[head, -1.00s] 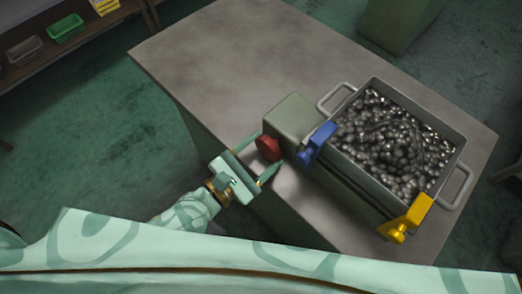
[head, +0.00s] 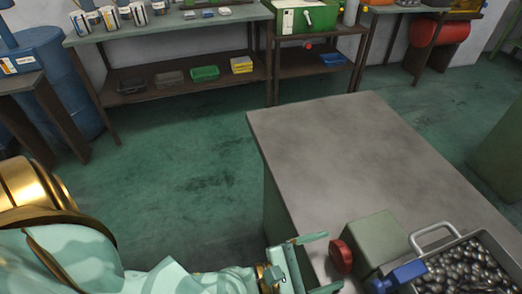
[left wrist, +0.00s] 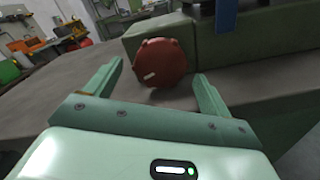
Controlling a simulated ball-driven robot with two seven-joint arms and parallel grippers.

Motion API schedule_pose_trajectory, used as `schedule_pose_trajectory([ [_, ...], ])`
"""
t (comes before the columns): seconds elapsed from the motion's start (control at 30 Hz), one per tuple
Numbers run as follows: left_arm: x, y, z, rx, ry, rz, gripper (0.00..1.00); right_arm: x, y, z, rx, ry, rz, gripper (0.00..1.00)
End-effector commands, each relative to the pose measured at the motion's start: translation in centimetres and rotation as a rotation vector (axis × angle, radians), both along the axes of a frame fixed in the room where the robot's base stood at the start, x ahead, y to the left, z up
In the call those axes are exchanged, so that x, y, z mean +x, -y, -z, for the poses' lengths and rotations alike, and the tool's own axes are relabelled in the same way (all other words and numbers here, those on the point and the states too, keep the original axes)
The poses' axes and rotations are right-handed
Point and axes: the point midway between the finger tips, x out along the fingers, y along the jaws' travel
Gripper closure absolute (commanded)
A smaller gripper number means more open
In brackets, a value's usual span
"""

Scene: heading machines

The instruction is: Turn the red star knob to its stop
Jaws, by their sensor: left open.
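The red star knob (head: 341,256) sits on the side of a grey-green block (head: 374,240) on the table (head: 330,150). In the left wrist view the knob (left wrist: 161,63) shows its round face with a small pale mark low on its left. My left gripper (head: 318,262) is open, its fingers pointing at the knob. In the left wrist view the left gripper (left wrist: 158,88) has one finger on each side of the knob's lower part, with the knob beyond the tips and not gripped. My right gripper is not in view.
A metal bin (head: 470,268) of shiny dark balls stands right of the block, with a blue clamp (head: 398,277) at its near corner. The table's far part is clear. Shelves (head: 180,75) and a blue drum (head: 55,75) stand at the back.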

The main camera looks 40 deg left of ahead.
Motion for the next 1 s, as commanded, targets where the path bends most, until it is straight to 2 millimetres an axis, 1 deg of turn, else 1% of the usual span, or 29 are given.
schedule_pose_trajectory([
  [0.07, -1.6, -1.1, 0.3, 0.005, -0.004, 0.004, 0.17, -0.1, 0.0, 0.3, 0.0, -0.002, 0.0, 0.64],
  [0.3, -6.9, -5.1, 0.2, 0.004, -0.005, 0.005, 0.17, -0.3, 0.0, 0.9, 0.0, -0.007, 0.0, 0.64],
  [0.4, -8.8, -6.5, 0.1, 0.004, -0.005, 0.004, 0.17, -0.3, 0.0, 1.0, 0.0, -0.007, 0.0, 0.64],
  [0.5, -10.1, -7.5, -0.1, 0.001, -0.004, 0.003, 0.17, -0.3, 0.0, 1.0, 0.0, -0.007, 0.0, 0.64],
  [0.6, -11.0, -8.2, -0.1, 0.0, -0.002, 0.001, 0.17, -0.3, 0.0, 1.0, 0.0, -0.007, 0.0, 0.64],
  [0.7, -11.4, -8.5, -0.2, -0.001, -0.002, 0.001, 0.17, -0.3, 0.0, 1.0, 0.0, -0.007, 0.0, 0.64],
  [1.0, -11.5, -8.6, -0.2, -0.001, 0.0, 0.0, 0.17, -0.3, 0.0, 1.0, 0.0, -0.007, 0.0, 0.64],
])
